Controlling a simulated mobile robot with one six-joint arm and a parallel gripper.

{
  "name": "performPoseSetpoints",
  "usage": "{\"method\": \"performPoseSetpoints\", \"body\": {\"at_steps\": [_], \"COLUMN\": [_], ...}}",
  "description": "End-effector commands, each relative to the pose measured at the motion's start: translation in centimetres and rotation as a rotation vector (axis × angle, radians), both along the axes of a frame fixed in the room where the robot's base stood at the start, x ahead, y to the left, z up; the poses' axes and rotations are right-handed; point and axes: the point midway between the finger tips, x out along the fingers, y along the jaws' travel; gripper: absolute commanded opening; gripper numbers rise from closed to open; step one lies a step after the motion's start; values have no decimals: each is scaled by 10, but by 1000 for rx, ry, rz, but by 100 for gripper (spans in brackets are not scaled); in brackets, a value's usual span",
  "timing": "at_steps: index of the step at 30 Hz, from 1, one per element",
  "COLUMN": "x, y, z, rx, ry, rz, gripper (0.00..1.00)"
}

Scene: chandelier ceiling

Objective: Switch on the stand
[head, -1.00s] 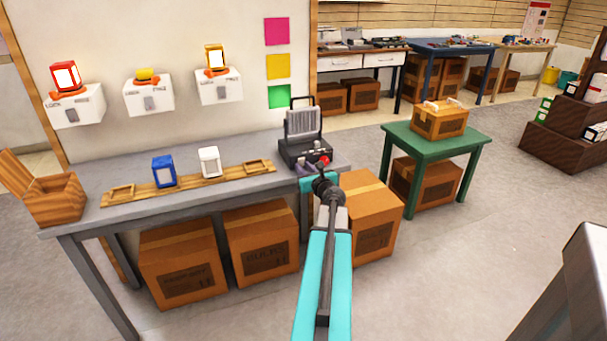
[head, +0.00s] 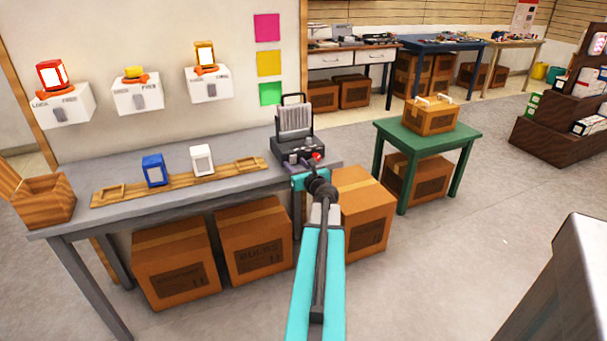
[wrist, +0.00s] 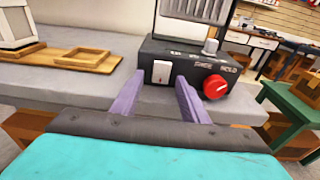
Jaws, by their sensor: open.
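The stand (head: 290,151) is a dark box with a ribbed pale panel and a handle, at the right end of the grey workbench. In the wrist view the stand (wrist: 182,52) fills the upper middle. Its front carries a white rocker switch (wrist: 162,73) with a small red mark and a round red knob (wrist: 215,86). A grey knob (wrist: 210,47) is on top near printed words. My gripper (wrist: 153,92) is open and empty, with two purple fingers either side of and below the rocker switch. I cannot tell whether they touch the stand.
The grey workbench (head: 235,188) also holds a wooden rack (head: 120,190) with a blue and a white lantern. Cardboard boxes fill the space below. A green table (head: 455,135) with a carton stands to the right, with open floor beyond.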

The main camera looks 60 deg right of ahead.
Motion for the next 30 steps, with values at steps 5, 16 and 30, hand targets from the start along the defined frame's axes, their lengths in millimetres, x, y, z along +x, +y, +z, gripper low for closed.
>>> {"method": "performPoseSetpoints", "body": {"at_steps": [5, 16, 30], "x": [-9, -39, -70], "y": [7, 30, 52], "z": [1, 7, 15], "rx": [0, 0, 3], "ry": [0, -1, 0], "rz": [-1, -1, 1], "gripper": [41, 41, 41]}}
